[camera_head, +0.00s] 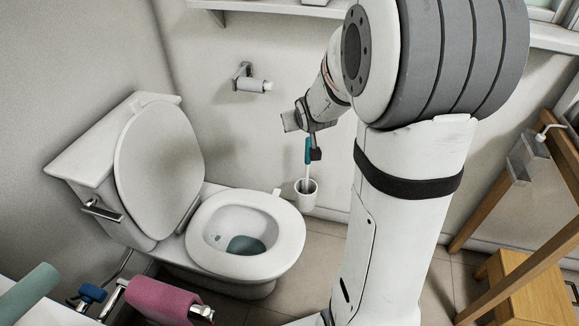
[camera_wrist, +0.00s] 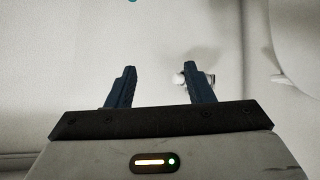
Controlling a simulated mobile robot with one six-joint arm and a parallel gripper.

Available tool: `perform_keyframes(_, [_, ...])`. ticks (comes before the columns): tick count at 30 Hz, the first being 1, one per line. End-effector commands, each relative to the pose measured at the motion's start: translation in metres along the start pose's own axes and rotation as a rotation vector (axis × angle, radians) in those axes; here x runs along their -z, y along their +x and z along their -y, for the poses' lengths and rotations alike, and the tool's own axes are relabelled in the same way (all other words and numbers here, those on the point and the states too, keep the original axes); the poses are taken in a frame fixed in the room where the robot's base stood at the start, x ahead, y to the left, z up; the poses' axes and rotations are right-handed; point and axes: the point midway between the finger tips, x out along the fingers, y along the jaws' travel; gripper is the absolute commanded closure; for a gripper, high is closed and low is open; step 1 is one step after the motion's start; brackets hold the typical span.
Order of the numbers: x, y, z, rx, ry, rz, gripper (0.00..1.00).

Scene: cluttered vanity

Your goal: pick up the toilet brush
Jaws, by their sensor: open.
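The toilet brush has a teal handle (camera_head: 308,150) and stands upright in a small white holder (camera_head: 306,193) on the floor, to the right of the toilet. My gripper (camera_wrist: 160,68) is open, with nothing between its two dark fingers. In the head view its dark finger (camera_head: 316,153) is right at the handle, overlapping it; I cannot tell whether they touch. In the wrist view a small teal spot (camera_wrist: 132,1), possibly the handle's end, shows at the top edge, beyond the fingertips.
The white toilet (camera_head: 240,236) stands at the left with its lid up. A toilet paper holder (camera_head: 252,83) is on the back wall. A pink rolled towel (camera_head: 165,301) lies at the front left. A wooden stool (camera_head: 515,285) and wooden frame stand at the right.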

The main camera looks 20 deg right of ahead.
Motion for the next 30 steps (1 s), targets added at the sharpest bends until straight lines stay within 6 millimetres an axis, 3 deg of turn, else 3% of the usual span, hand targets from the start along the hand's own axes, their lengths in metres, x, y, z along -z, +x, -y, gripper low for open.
perform_keyframes(1, [-0.017, 0.036, -0.012, -0.031, 0.025, -0.036, 0.53])
perform_keyframes(3, [-0.022, 0.069, -0.019, -0.024, 0.025, -0.103, 0.53])
perform_keyframes(8, [-0.042, 0.139, -0.035, -0.005, 0.028, -0.254, 0.53])
perform_keyframes(15, [-0.090, 0.229, -0.057, 0.043, 0.046, -0.477, 0.53])
perform_keyframes(22, [-0.132, 0.276, -0.070, 0.090, 0.069, -0.642, 0.53])
perform_keyframes(27, [-0.144, 0.287, -0.073, 0.108, 0.079, -0.698, 0.53])
perform_keyframes(30, [-0.140, 0.293, -0.073, 0.111, 0.079, -0.710, 0.53])
